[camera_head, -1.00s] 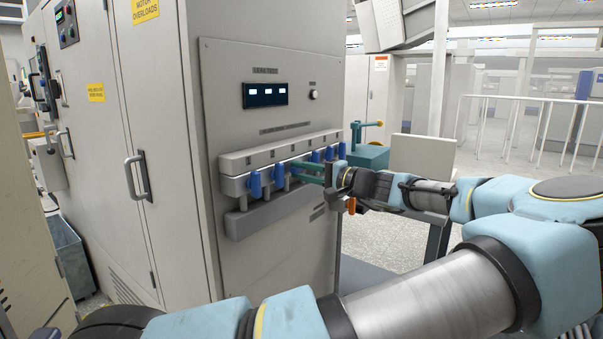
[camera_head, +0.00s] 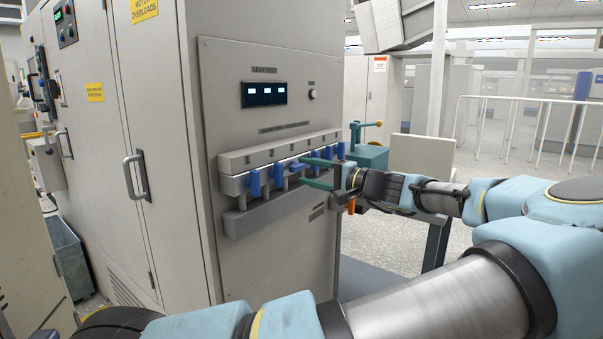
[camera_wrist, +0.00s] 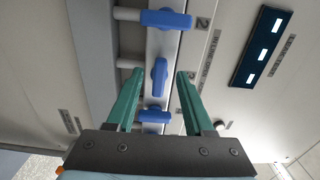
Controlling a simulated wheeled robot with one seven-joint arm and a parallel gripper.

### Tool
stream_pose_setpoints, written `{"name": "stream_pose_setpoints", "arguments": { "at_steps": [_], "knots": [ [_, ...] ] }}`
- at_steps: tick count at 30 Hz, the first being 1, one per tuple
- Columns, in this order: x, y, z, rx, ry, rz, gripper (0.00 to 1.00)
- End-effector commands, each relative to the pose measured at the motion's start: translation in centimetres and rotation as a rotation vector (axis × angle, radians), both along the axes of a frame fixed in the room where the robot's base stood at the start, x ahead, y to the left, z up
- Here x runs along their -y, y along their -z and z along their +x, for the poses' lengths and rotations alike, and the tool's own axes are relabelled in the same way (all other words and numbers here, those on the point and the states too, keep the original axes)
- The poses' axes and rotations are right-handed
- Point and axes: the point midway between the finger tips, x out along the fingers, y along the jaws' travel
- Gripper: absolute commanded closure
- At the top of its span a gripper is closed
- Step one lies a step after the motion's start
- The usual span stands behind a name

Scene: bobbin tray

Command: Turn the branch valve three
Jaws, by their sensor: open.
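The branch valves are blue handles on a pale manifold rail (camera_head: 235,187) on the grey panel. In the wrist view, the middle handle (camera_wrist: 159,76) lies lengthwise along the rail, and I take it to be valve three. The handle above it (camera_wrist: 166,19), beside a label 2, lies across the rail, as does the one below (camera_wrist: 155,116). My gripper (camera_head: 304,172) has teal fingers spread open. In the wrist view, the fingertips (camera_wrist: 160,73) lie either side of the middle handle with gaps on both sides. How deep they reach around it is unclear.
A dark display (camera_head: 265,94) and a small knob (camera_head: 313,95) are above the rail. A grey ledge (camera_head: 262,215) runs below it. A teal machine (camera_head: 368,157) stands beyond the panel's right edge. The air in front of the panel looks clear.

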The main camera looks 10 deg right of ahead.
Motion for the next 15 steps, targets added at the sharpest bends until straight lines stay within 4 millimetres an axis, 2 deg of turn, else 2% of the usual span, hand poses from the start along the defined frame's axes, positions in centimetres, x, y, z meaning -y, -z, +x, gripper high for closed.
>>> {"name": "stream_pose_setpoints", "arguments": {
  "at_steps": [6,15],
  "knots": [
    [3.3,0.2,-3.3,0.0,0.006,-0.001,0.47],
    [5.6,0.1,-5.8,-0.001,0.001,-0.001,0.47]
  ]
}}
